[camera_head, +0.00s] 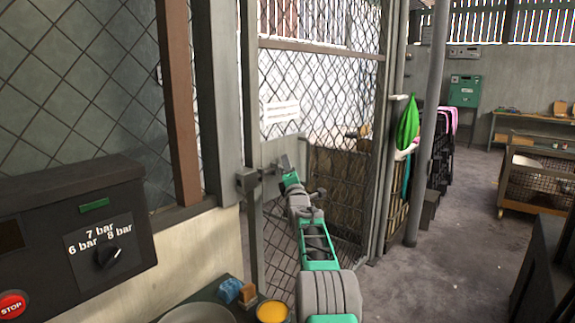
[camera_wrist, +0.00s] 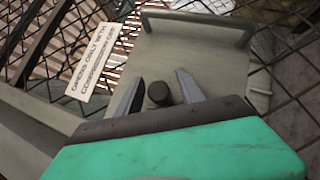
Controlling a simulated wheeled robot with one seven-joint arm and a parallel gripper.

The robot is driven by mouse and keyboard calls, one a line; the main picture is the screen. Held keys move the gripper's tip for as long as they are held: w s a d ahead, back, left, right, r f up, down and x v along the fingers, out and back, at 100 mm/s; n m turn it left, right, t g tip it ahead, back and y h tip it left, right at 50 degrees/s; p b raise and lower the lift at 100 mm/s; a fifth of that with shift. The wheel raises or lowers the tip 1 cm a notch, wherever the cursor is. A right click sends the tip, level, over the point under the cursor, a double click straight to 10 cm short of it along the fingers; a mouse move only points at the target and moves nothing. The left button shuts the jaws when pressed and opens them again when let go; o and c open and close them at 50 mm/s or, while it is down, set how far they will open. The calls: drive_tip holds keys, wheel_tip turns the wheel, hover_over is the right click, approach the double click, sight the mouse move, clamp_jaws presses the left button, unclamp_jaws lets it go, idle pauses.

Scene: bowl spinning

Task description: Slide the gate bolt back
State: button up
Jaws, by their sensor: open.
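The mesh gate (camera_head: 318,110) stands ahead of me, with a grey plate (camera_wrist: 195,55) on it that fills the middle of the wrist view. A short dark round knob (camera_wrist: 158,93), apparently the bolt's handle, sticks out from this plate. My gripper (camera_wrist: 160,78) is open, with one finger on each side of the knob. I cannot tell whether either finger touches it. In the head view my gripper (camera_head: 286,162) is small and in front of the gate, near a grey latch block (camera_head: 247,180) at the post. The bolt's bar is not clearly visible.
A grey post (camera_head: 225,90) stands left of the gate. A dark control box (camera_head: 75,235) with a dial and red stop button is at near left. The floor (camera_head: 440,260) to the right is open, with a wheeled cart (camera_head: 535,185) beyond.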

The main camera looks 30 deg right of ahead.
drive_tip(key=shift+w+d+r, duration=0.15)
drive_tip(key=shift+w, duration=0.3)
drive_tip(key=shift+c, duration=0.2)
clamp_jaws()
idle(1.0)
